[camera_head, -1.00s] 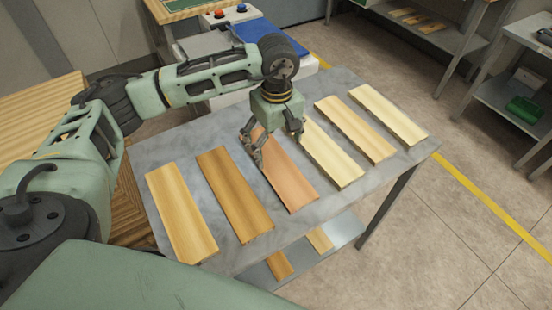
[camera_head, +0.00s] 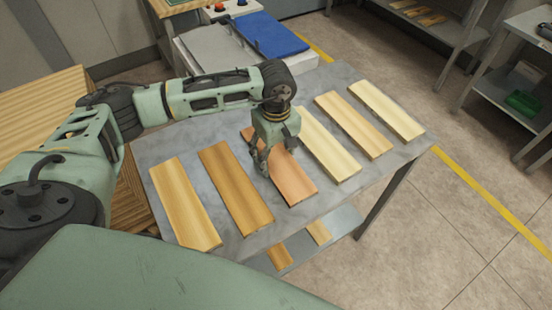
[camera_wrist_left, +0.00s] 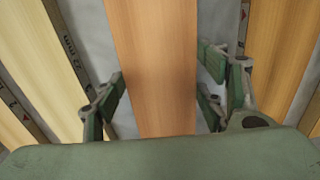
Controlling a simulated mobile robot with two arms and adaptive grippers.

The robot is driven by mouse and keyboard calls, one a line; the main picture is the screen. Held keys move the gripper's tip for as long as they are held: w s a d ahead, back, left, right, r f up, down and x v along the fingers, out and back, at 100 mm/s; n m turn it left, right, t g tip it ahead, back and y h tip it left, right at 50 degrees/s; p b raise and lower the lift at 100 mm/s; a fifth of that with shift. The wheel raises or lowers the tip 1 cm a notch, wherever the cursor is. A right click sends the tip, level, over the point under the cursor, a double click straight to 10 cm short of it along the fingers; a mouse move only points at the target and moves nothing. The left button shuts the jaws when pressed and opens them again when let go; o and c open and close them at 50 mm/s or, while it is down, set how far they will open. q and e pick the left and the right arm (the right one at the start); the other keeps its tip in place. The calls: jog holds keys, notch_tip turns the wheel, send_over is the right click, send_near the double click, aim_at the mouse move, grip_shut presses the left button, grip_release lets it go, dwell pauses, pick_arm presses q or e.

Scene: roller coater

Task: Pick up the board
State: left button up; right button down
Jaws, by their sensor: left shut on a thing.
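A reddish-brown board (camera_head: 295,182) lies on the grey marbled table top (camera_head: 225,150), third from the left in a row of several boards. My left gripper (camera_head: 267,165) is over its middle, pointing down, shut on its two long edges. In the left wrist view the board (camera_wrist_left: 155,50) runs between the fingers (camera_wrist_left: 160,88), with finger pads against or very close to both sides. The board looks flat on the table. The gripper hides part of it in the head view. My right gripper is not in view.
A darker brown board (camera_head: 236,190) lies to the left and a pale board (camera_head: 328,148) to the right, with narrow gaps. A lower shelf (camera_head: 345,222) holds small wood pieces. A blue lid (camera_head: 268,35) is behind the table.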

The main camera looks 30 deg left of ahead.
pick_arm(q)
jog(key=c, duration=0.6)
jog(key=shift+o, duration=0.2)
jog(key=shift+r, duration=0.15)
